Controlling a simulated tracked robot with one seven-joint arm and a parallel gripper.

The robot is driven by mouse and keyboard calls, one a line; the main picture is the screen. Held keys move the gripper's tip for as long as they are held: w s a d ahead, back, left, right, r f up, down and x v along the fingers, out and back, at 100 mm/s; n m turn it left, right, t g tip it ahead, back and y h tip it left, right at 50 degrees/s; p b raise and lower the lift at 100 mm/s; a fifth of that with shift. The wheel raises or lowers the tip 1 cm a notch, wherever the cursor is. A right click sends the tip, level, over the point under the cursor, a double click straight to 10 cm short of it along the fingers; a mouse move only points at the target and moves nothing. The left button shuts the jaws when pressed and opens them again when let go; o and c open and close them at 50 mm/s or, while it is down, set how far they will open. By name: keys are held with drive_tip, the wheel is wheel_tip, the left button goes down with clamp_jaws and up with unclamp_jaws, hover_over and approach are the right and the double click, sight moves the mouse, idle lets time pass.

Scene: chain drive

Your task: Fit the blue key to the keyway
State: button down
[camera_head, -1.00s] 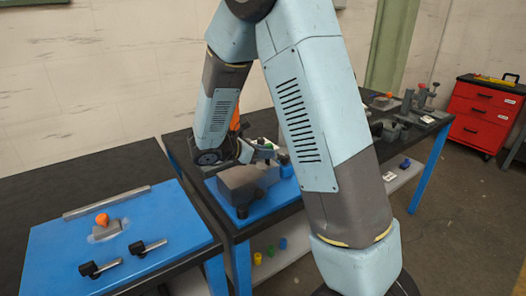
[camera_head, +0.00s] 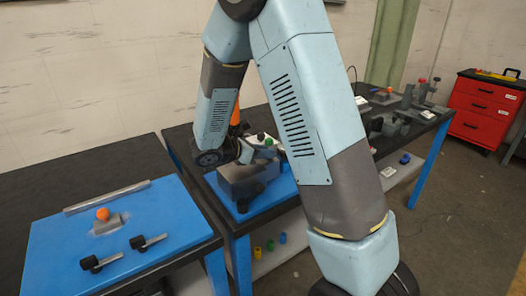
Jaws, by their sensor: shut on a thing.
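My gripper (camera_head: 268,150) is small in the picture, above the right part of a grey housing (camera_head: 238,184) on the blue board of the middle bench. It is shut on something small. A bit of blue (camera_head: 281,153) shows at its fingertips and appears to be the blue key, but its shape is too small to make out. The keyway cannot be picked out; my arm and gripper cover part of that area. I cannot tell whether the key touches anything.
A blue board (camera_head: 55,240) at left carries an orange-knobbed block (camera_head: 103,216) and two black-handled pieces (camera_head: 150,243). Yellow (camera_head: 257,252), green and blue parts lie on the lower shelf. A red drawer cabinet (camera_head: 480,110) stands at right. Grey fixtures fill the bench's far end.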

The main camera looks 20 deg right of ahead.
drive_tip(key=shift+f, duration=0.2)
drive_tip(key=c, duration=0.9)
unclamp_jaws()
drive_tip(key=shift+a, duration=0.1)
drive_tip(key=v, duration=1.3)
drive_tip(key=shift+s+a+r, duration=0.1)
drive_tip(key=shift+a+r, duration=0.05)
drive_tip(key=shift+a, duration=0.15)
drive_tip(key=s+d+r+m+g+y, duration=0.4)
drive_tip(key=s+d+r+m+y, duration=0.2)
drive_tip(key=s+d+r+m, duration=0.35)
drive_tip(key=s+d+r+m+t+y, duration=0.1)
drive_tip(key=s+m+y, duration=0.1)
drive_tip(key=s+m, duration=0.2)
drive_tip(key=s+d+r+m+t+y, duration=0.1)
drive_tip(key=s+r+m+t+y, duration=0.1)
drive_tip(key=s+m, duration=0.2)
drive_tip(key=s+d+r+m+t+y, duration=0.1)
drive_tip(key=s+d+m+t+y, duration=0.1)
drive_tip(key=s+m, duration=0.2)
drive_tip(key=shift+s+r+y, duration=0.15)
drive_tip(key=shift+s+y, duration=0.05)
drive_tip(key=shift+s, duration=0.25)
drive_tip(key=shift+s+r+y, duration=0.2)
drive_tip(key=shift+s, duration=0.25)
